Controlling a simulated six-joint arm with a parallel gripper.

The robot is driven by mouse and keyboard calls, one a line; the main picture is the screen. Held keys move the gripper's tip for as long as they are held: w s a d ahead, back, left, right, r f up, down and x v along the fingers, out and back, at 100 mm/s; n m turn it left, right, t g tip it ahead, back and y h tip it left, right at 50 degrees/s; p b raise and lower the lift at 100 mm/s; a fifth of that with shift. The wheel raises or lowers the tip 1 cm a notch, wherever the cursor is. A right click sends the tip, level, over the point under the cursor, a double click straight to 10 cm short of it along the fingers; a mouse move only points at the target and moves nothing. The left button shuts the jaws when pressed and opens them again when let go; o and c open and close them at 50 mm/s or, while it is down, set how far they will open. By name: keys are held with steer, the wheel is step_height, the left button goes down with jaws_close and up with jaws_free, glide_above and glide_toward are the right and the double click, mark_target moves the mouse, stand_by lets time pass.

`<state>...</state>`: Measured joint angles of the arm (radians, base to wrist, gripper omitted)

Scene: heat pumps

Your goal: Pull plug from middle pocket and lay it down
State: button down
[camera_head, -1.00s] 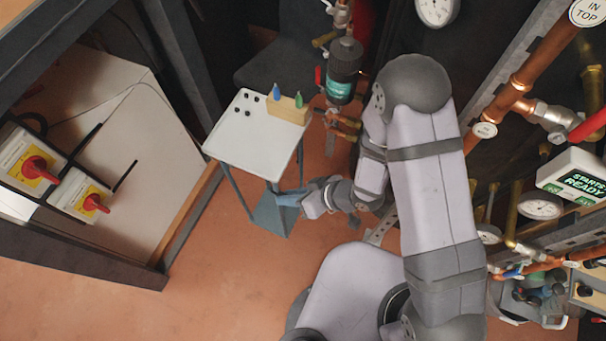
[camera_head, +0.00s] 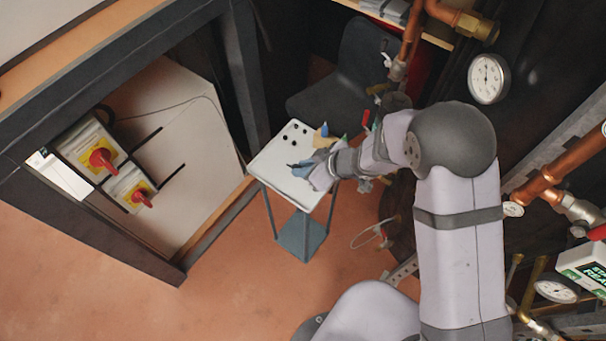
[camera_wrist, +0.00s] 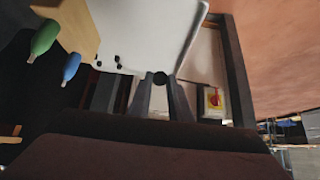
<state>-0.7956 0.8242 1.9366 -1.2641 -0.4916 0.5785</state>
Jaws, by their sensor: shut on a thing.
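My gripper (camera_head: 299,167) is over the near right part of the small white table in the head view. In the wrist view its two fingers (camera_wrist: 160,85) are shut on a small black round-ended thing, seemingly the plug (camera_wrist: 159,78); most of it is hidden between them. A wooden block (camera_wrist: 78,28) stands on the table, with a green plug (camera_wrist: 45,38) and a blue plug (camera_wrist: 71,66) in it and a gap between them. In the head view the arm partly hides the block. I cannot tell whether the held plug touches the table.
Pipes and a gauge (camera_head: 488,78) stand at the right. Red switches on yellow plates (camera_head: 101,158) are on a panel at the left. A dark chair (camera_head: 350,75) is behind the table.

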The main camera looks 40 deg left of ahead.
steer(key=shift+f, duration=0.25)
step_height(320, 180, down, 6)
steer(key=b, duration=0.8)
steer(key=shift+f, duration=0.25)
steer(key=c, duration=1.5)
jaws_free()
steer(key=shift+c, duration=0.2)
steer(key=shift+r, duration=0.1)
step_height(320, 180, up, 11)
steer(key=p, duration=1.2)
